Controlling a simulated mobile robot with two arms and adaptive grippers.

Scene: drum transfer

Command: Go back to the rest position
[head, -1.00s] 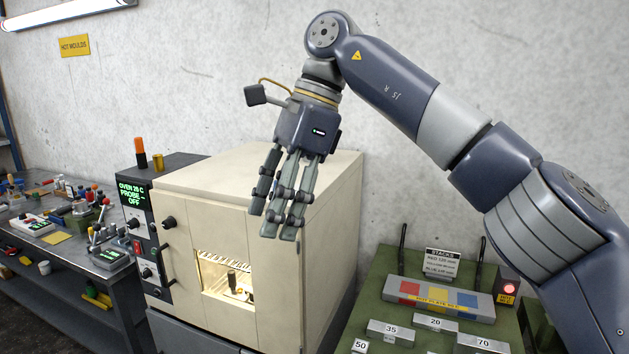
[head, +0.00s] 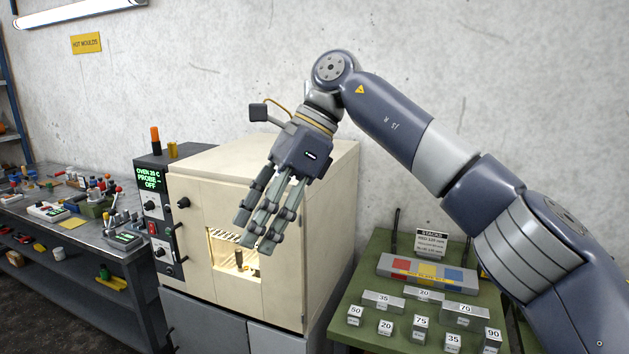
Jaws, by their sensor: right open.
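My right gripper (head: 262,232) is in the middle of the head view, at the end of my right arm, which comes in from the right. Its fingers point down and are apart, with nothing between them. It hangs in front of the cream oven (head: 312,215) and covers part of its front and top. The oven door is shut, and its lit window (head: 225,262) shows a rack and a small dark object inside. The oven panel (head: 152,182) reads "OVEN 20 C PROBE -- OFF". My left gripper is not in view.
A green table (head: 352,312) at lower right holds several numbered metal blocks, a plate with red, yellow and blue fields (head: 428,272) and a "STACKS" sign (head: 432,245). A cluttered grey workbench (head: 85,238) stands at left.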

